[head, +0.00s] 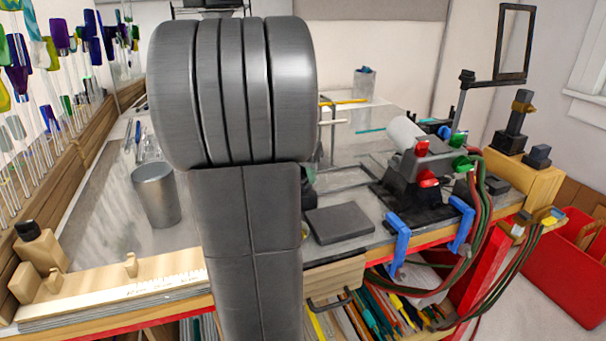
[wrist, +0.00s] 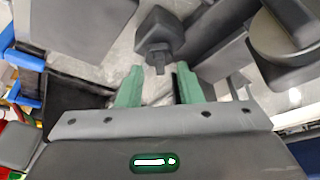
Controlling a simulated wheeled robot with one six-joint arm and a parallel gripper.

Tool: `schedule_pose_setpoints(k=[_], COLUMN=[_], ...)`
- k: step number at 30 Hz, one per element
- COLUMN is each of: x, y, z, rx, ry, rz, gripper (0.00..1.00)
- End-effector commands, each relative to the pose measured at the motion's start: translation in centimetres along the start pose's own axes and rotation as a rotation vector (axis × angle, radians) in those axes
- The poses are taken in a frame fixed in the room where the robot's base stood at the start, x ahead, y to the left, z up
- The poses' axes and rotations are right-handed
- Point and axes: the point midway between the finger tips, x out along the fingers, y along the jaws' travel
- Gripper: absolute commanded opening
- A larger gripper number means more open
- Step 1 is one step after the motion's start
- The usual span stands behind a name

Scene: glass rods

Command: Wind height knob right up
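In the wrist view, my gripper (wrist: 158,76) is open, with its two green fingers apart and nothing between them that I can see gripped. Just beyond the fingertips is a dark blocky knob-like part (wrist: 160,30) with a short narrow stem pointing toward the gap. It lies roughly in line with the gap. I cannot tell for certain that it is the height knob, nor how far it is from the fingertips. In the head view, my own arm fills the middle and hides most of the gripper and whatever is in front of it.
A torch (head: 408,140) on a dark base stands on the bench, with blue clamps (head: 398,245) at the front edge and hoses trailing right. A flat dark pad (head: 339,223) lies beside my arm. A metal cup (head: 156,194) stands left. A red crate (head: 570,270) is on the floor.

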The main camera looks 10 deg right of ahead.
Motion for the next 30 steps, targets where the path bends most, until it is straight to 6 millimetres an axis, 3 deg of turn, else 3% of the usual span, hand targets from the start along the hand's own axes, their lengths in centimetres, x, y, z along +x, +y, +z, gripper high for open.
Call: schedule_pose_setpoints(k=[12, 17, 30], x=[0.95, 0.93, 0.84], y=[0.02, 0.02, 0.14], z=[0.03, 0.03, -0.01], rx=[0.0, 0.0, -0.051], ry=[-0.001, -0.001, -0.001], rz=[0.0, 0.0, -0.021], gripper=[0.33, 0.01, 0.0])
